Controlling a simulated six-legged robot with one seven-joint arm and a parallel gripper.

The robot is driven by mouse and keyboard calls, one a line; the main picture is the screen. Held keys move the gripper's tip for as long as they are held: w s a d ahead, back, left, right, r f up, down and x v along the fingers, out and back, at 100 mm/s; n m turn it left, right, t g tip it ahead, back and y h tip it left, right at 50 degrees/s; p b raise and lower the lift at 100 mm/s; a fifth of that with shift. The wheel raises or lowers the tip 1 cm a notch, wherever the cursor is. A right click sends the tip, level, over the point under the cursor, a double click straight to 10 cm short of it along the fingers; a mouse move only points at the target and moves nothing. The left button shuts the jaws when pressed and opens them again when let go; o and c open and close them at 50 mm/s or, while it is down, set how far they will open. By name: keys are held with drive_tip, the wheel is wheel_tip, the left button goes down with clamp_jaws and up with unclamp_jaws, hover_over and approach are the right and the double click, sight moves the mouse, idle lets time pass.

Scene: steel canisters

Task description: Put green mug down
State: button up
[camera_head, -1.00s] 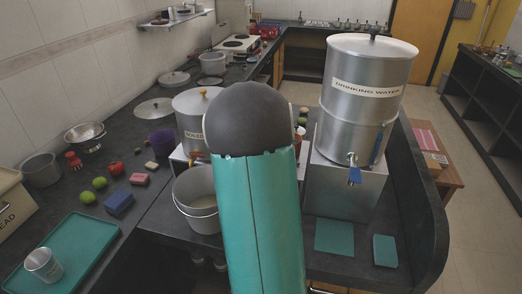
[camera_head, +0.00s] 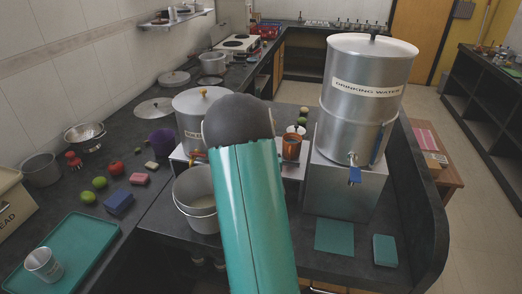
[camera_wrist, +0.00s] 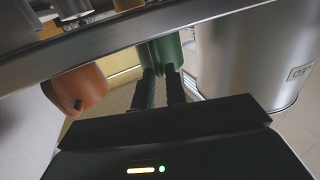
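The green mug (camera_wrist: 168,52) is at my fingertips in the wrist view, partly covered by the fingers. My gripper (camera_wrist: 162,78) has its two dark fingers close together, and they look shut on a narrow part of the mug, likely its handle. The mug meets the line of a grey shelf edge (camera_wrist: 120,38); I cannot tell whether it touches the shelf. In the head view my arm hides the gripper and the green mug.
An orange mug (camera_head: 291,147) is just right of my arm; it also shows in the wrist view (camera_wrist: 85,88). A steel canister (camera_wrist: 240,50) stands close on the other side. The drinking water canister (camera_head: 366,100) is farther right. A pot (camera_head: 199,205) stands at front left.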

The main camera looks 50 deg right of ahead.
drive_tip(key=shift+o, duration=1.3)
